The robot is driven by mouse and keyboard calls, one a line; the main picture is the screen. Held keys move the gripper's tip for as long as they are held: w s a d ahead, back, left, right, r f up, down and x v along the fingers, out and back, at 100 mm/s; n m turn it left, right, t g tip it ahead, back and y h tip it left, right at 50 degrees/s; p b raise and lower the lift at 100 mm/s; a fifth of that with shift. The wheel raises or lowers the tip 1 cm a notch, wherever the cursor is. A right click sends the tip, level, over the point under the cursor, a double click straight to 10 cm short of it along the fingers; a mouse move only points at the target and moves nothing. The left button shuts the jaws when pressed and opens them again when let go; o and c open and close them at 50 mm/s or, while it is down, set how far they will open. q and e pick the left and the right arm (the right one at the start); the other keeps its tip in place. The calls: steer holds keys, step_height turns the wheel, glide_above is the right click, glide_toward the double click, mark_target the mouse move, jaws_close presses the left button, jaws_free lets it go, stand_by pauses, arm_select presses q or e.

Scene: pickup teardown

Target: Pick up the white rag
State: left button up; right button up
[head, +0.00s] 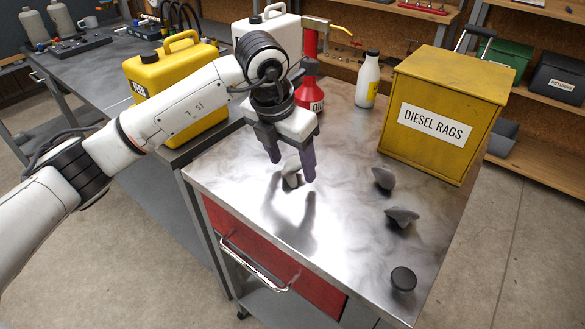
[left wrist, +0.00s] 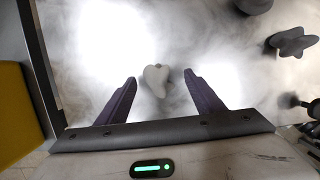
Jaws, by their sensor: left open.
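A small crumpled pale grey-white rag (head: 292,172) lies on the shiny metal cart top, partly behind my left gripper (head: 290,170) in the head view. In the left wrist view the rag (left wrist: 156,79) lies ahead of the fingertips, roughly midway between them. My left gripper (left wrist: 158,82) is open and empty, pointing down above the cart top, and appears apart from the rag. My right gripper is not in view.
A yellow box labelled "DIESEL RAGS" (head: 440,110) stands at the back right. A white bottle (head: 368,80), a red oil can (head: 308,95) and a yellow jug (head: 172,95) stand behind. A dark round puck (head: 403,279) lies near the front corner. The cart's front middle is clear.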

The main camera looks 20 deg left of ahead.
mark_target(293, 164)
arm_select(q)
steer(key=shift+x, duration=0.85)
steer(key=shift+w, duration=0.1)
steer(key=c, duration=1.2)
steer(key=shift+r, duration=0.15)
step_height(293, 164, up, 10)
steer(key=shift+f+b, duration=0.1)
steer(key=shift+b, duration=0.35)
